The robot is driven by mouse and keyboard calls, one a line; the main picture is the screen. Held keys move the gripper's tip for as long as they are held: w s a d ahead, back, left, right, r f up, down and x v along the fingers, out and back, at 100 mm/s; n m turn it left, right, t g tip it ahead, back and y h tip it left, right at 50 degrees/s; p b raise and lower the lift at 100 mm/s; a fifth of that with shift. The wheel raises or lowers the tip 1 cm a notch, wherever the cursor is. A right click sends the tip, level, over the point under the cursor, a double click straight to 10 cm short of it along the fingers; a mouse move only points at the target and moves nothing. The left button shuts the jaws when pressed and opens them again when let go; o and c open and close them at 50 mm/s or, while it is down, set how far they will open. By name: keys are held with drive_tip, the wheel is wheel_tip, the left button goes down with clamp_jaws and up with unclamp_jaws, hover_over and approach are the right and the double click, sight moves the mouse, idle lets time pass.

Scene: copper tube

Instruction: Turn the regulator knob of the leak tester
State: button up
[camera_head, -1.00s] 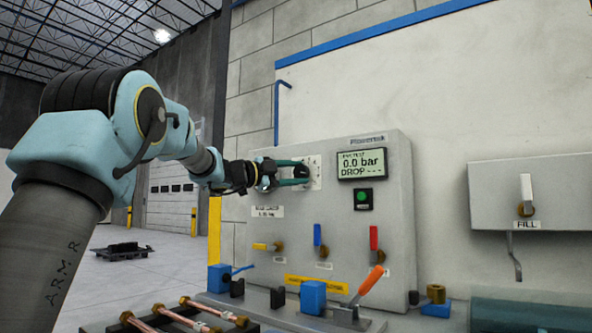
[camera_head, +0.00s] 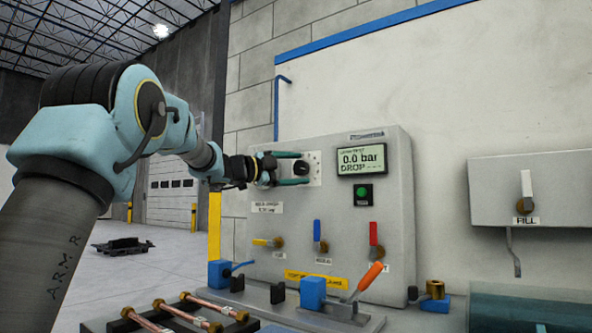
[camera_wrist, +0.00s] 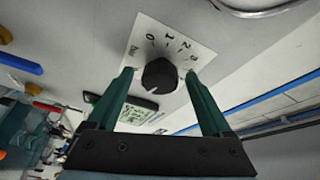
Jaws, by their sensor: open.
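The leak tester (camera_head: 335,225) is a grey panel box with a display (camera_head: 361,160) reading 0.0 bar and DROP. Its black regulator knob (camera_head: 301,168) sits at the upper left on a white scale plate (camera_head: 316,166); the wrist view shows the knob (camera_wrist: 159,76) and the plate's marks 0 to 3. My gripper (camera_head: 296,168) is at the knob, its green fingers spread. In the wrist view my gripper (camera_wrist: 160,78) has one finger on each side of the knob, with gaps between; it does not hold the knob.
Yellow, blue and red valve levers (camera_head: 317,235) sit below on the panel. An orange-handled clamp (camera_head: 366,280) and blue blocks stand on the bench in front. Copper tubes (camera_head: 185,313) lie at the front left. A FILL box (camera_head: 530,190) hangs at right.

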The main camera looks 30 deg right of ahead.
drive_tip(key=shift+a, duration=0.1)
drive_tip(key=s+a+b, duration=0.1)
drive_tip(key=a, duration=0.9)
drive_tip(key=shift+a+f, duration=0.3)
drive_tip(key=shift+f, duration=0.15)
